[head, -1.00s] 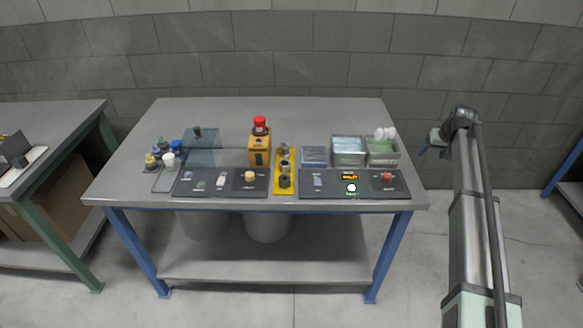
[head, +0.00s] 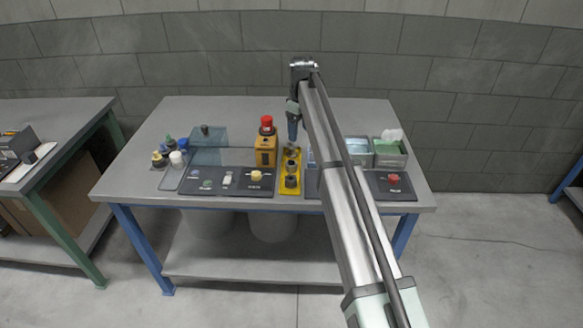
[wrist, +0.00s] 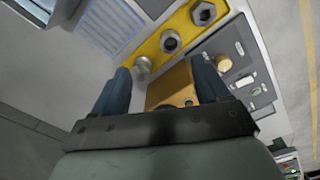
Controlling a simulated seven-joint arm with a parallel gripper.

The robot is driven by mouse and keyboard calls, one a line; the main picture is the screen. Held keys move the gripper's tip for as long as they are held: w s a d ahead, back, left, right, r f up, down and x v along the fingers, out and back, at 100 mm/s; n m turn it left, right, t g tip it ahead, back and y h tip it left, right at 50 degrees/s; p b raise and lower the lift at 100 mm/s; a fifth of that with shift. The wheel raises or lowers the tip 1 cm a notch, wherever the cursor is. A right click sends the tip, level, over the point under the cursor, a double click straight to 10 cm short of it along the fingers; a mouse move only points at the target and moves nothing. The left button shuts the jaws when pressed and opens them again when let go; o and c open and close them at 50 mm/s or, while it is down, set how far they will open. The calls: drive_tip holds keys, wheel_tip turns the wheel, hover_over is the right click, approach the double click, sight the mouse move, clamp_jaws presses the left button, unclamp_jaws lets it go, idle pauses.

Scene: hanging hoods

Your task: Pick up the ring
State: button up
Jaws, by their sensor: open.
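A yellow tray (head: 284,188) on the bench holds a row of three metal parts. The ring (wrist: 170,41) appears to be the round part with a dark hole, in the middle of the row; it shows small in the head view (head: 291,167). A hex nut (wrist: 203,13) sits at the tray's front end and a round knob-like part (wrist: 142,65) at its back end. My gripper (wrist: 160,68) is open and empty, its blue fingers apart. In the head view my gripper (head: 293,128) hangs above the back end of the tray, behind the ring.
An orange box (head: 265,153) with a red top stands just left of the tray, and shows between my fingers in the wrist view. Dark control panels (head: 228,186) flank the tray. Open bins (head: 390,157) stand to the right, partly behind my arm. The bench's back strip is clear.

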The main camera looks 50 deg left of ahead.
drive_tip(key=shift+n, duration=0.3)
drive_tip(key=f, duration=0.2)
drive_tip(key=s+f, duration=0.1)
drive_tip(key=f, duration=0.2)
drive_tip(key=s+a+f, duration=0.1)
drive_tip(key=f, duration=0.2)
drive_tip(key=shift+s+a, duration=0.1)
drive_tip(key=shift+s, duration=0.05)
drive_tip(key=shift+a+f, duration=0.2)
drive_tip(key=shift+f, duration=1.2)
drive_tip(key=shift+a+f, duration=0.15)
drive_tip(key=shift+f, duration=1.2)
drive_tip(key=c, duration=1.2)
drive_tip(key=shift+o, duration=0.2)
drive_tip(key=shift+r, duration=0.15)
